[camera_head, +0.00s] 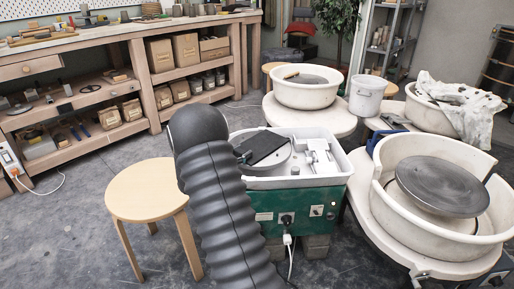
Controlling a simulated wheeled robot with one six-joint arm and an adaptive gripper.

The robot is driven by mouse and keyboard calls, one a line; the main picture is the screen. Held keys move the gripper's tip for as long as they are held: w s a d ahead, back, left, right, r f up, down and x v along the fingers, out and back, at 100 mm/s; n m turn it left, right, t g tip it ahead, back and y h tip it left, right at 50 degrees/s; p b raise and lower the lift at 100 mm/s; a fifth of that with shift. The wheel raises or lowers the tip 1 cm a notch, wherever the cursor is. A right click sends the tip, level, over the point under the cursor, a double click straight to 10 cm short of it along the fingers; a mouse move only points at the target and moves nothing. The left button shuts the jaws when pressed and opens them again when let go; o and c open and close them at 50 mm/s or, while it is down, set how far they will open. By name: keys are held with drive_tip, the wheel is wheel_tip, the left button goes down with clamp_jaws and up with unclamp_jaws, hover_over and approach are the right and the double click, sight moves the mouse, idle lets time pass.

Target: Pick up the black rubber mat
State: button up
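A flat, dark, roughly rectangular thing that looks like the black rubber mat (264,146) lies on the round grey wheel head of the green pottery wheel, inside its white splash tray (330,181). Its left end is close to my arm's outline, and part of it may be hidden there. My black ribbed arm rises through the middle of the view, its rounded top left of the mat.
A round wooden stool (148,190) stands left of my arm. A second wheel (443,186) with a large grey disc stands at right. White basins (306,95) and a bucket (366,102) sit behind. A wooden workbench (110,40) lines the back left. Cables cross the floor.

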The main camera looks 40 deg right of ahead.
drive_tip(key=c, duration=0.4)
drive_tip(key=shift+r, duration=0.15)
drive_tip(key=shift+r, duration=0.6)
wheel_tip(320, 180, up, 3)
drive_tip(key=shift+f, duration=0.15)
drive_tip(key=s+d+r, duration=0.7)
drive_tip(key=s, duration=0.2)
drive_tip(key=shift+s+b, duration=0.15)
drive_tip(key=shift+b, duration=0.15)
